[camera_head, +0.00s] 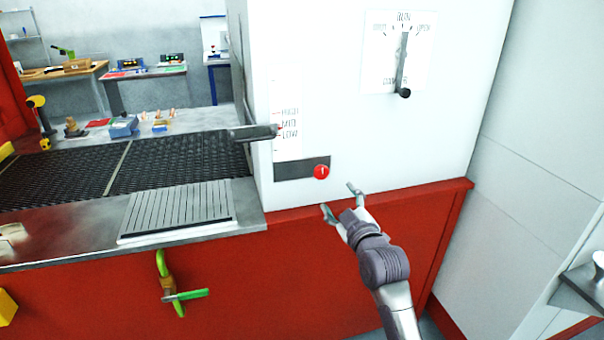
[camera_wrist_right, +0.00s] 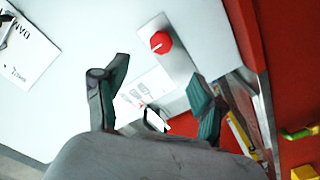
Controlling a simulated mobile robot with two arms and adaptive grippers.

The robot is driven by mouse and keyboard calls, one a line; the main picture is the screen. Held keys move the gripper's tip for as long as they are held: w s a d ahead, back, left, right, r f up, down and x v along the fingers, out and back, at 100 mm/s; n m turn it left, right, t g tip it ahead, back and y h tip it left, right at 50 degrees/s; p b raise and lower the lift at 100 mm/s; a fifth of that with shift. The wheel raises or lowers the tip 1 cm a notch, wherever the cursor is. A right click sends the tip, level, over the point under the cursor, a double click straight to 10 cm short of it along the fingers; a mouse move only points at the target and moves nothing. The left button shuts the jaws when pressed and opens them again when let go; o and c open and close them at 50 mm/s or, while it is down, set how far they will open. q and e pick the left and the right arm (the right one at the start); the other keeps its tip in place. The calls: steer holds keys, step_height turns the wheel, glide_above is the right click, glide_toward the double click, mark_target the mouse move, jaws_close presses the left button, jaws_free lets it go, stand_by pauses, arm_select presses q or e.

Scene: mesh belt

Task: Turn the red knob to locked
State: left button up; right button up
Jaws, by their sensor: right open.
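The red knob (camera_head: 321,172) is on a dark grey plate (camera_head: 290,169) low on the white cabinet front. A short white mark shows on its face. In the right wrist view the knob (camera_wrist_right: 161,42) is ahead of the fingers, on a grey plate. My right gripper (camera_head: 340,198) is open and empty, just below and right of the knob in the head view, apart from it. In the wrist view its two fingers (camera_wrist_right: 157,95) are spread wide, with the knob beyond their tips. My left gripper is not in view.
A dark lever (camera_head: 254,132) juts out beside the HIGH/MID/LOW scale. A dial with a black-tipped handle (camera_head: 403,70) is above right. A mesh belt (camera_head: 170,160) and ribbed plate (camera_head: 178,209) lie left. A green-handled valve (camera_head: 168,285) is on the red base below.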

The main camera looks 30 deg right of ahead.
glide_toward(322, 174)
steer(key=w, duration=0.2)
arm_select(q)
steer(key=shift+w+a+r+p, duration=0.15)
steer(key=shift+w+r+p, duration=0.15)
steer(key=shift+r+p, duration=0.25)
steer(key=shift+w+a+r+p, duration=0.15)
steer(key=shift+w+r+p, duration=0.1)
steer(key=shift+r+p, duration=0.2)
arm_select(e)
steer(key=x, duration=0.8)
steer(key=shift+w+d, duration=0.3)
steer(key=shift+d, duration=0.05)
steer(key=c, duration=1.2)
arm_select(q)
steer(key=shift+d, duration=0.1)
arm_select(e)
steer(key=shift+o, duration=0.2)
